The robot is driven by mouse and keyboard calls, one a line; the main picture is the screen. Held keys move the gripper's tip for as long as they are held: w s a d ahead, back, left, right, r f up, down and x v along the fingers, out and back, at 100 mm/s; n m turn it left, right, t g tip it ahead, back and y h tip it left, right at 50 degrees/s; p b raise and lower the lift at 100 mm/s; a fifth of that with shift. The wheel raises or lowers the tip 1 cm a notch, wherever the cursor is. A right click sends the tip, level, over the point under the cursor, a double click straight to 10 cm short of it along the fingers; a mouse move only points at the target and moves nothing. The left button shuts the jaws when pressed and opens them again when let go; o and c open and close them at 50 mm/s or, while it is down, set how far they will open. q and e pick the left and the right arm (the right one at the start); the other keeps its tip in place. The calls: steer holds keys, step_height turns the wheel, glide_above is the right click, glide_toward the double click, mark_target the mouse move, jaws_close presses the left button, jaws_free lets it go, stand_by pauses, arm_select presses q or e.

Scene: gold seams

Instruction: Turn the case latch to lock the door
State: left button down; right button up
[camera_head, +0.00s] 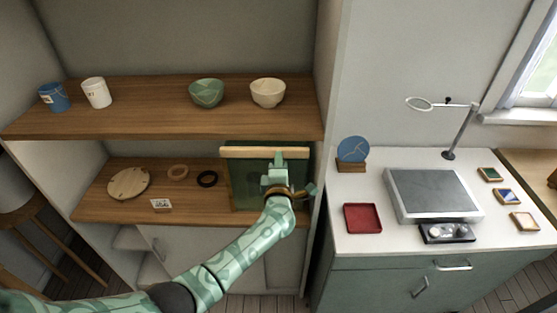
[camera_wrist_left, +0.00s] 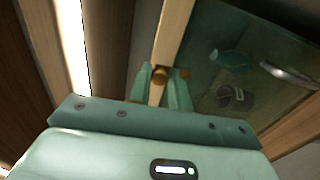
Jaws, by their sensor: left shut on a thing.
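The display case (camera_head: 235,152) stands on the lower wooden shelf at its right end, with a pale wooden frame and a dark green glass door (camera_head: 240,180). The door appears closed against the frame, though my arm covers part of it. My left gripper (camera_head: 279,158) is at the upper front of the case. In the left wrist view the fingers (camera_wrist_left: 164,88) are shut on the brass case latch (camera_wrist_left: 160,74) at the wooden frame (camera_wrist_left: 176,35). The latch's exact angle is hard to tell. My right gripper is not in view.
The upper shelf (camera_head: 160,128) overhangs the case and holds bowls and cups. A round wooden board (camera_head: 128,183), two rings and a small card (camera_head: 161,205) lie left of the case. The cabinet's side wall is close on the right. A counter beyond holds a red tray (camera_head: 362,218).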

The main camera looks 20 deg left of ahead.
arm_select(q)
steer(key=shift+d+f, duration=0.1)
steer(key=shift+f, duration=0.05)
stand_by(0.4)
steer(key=c, duration=1.3)
jaws_free()
steer(key=p+v, duration=0.2)
steer(key=v, duration=1.4)
steer(key=shift+s+p, duration=0.15)
steer(key=shift+p, duration=0.2)
